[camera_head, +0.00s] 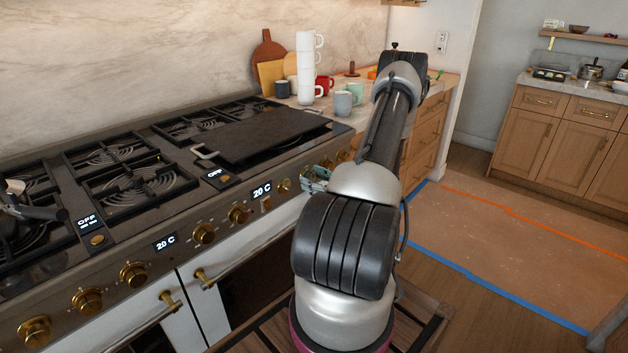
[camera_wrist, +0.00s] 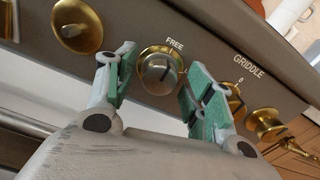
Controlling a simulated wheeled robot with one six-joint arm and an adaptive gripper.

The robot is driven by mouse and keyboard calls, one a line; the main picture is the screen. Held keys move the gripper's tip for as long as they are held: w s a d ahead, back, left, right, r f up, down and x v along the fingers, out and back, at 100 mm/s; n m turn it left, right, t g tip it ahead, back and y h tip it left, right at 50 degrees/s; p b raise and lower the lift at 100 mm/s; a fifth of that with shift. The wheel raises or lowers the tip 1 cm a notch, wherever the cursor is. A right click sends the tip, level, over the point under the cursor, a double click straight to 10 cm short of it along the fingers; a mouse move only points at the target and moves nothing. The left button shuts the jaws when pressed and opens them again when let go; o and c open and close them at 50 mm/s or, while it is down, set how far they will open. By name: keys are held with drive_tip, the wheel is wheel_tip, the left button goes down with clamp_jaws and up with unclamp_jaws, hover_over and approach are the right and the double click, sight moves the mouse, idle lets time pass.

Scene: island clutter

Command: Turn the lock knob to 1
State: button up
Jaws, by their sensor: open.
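A round knob (camera_wrist: 160,70) with a gold rim and a silver-grey face is on the dark front panel, under the word FREE, in the wrist view. A dark line marks its face, pointing roughly up. My gripper (camera_wrist: 158,76) is open, with one green-and-grey finger on each side of this knob. I cannot tell whether the fingers touch it. In the head view, my gripper (camera_head: 316,179) is at the stove's front panel, partly hidden by my arm, and this knob cannot be made out there.
A larger gold knob (camera_wrist: 77,26) is left of the fingers. A gold knob (camera_wrist: 230,98) under GRIDDLE 0 is close to the right finger, with another gold knob (camera_wrist: 264,123) beyond. In the head view, mugs (camera_head: 343,104) and a white cup stack (camera_head: 306,68) stand on the counter behind.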

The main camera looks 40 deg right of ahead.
drive_tip(key=c, duration=1)
drive_tip(key=shift+c, duration=0.2)
drive_tip(key=shift+m, duration=0.4)
drive_tip(key=m, duration=1.3)
drive_tip(key=o, duration=1)
